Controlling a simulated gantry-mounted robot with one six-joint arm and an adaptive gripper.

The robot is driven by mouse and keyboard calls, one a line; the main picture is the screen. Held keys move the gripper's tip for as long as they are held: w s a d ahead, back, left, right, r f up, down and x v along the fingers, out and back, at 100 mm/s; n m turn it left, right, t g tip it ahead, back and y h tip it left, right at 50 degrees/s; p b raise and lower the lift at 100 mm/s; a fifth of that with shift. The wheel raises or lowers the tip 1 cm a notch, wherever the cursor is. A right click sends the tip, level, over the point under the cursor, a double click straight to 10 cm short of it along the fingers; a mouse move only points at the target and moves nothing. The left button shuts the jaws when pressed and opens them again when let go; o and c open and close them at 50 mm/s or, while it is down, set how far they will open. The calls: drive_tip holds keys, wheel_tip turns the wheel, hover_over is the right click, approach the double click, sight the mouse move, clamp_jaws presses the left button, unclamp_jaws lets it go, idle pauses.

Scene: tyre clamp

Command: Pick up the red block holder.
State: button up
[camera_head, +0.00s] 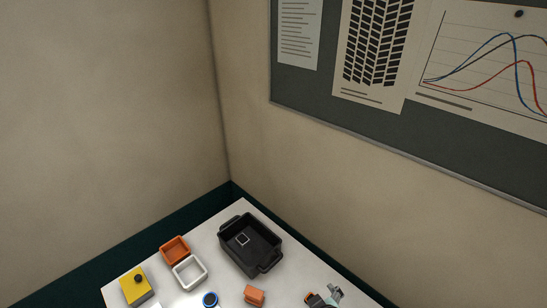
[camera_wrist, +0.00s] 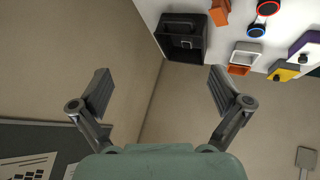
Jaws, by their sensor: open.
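Two orange-red things could be the red block holder; I cannot tell for certain which one is. One is a small open square box (camera_head: 175,249) beside a white square frame (camera_head: 188,273) in the head view; it also shows partly in the wrist view (camera_wrist: 238,70). The other is a small block-like piece (camera_head: 254,295) near the bottom edge of the head view, also at the top of the wrist view (camera_wrist: 220,12). My gripper (camera_wrist: 158,75) is open and empty in the wrist view, with its fingers wide apart and away from both.
A black tray (camera_head: 262,262) stands on the white table behind these pieces. A yellow block (camera_head: 134,288) with a black knob and a blue ring (camera_head: 210,299) are nearby. An orange and grey item (camera_head: 325,297) is at lower right. Walls and a notice board (camera_head: 310,90) surround the corner.

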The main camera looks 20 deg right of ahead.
drive_tip(key=s+a+r+m+t+y, duration=0.1)
drive_tip(key=a+r+t, duration=0.1)
drive_tip(key=a+r, duration=0.6)
drive_tip(key=s+a+r+m+t, duration=0.1)
drive_tip(key=a+r+t, duration=0.1)
drive_tip(key=a+r, duration=0.5)
drive_tip(key=a, duration=0.6)
drive_tip(key=shift+s+r+m+t+y, duration=0.2)
drive_tip(key=shift+r+m+t+y, duration=0.2)
drive_tip(key=shift+s+a+r, duration=0.1)
drive_tip(key=shift+a+r, duration=0.1)
drive_tip(key=shift+c, duration=0.2)
drive_tip(key=c, duration=0.3)
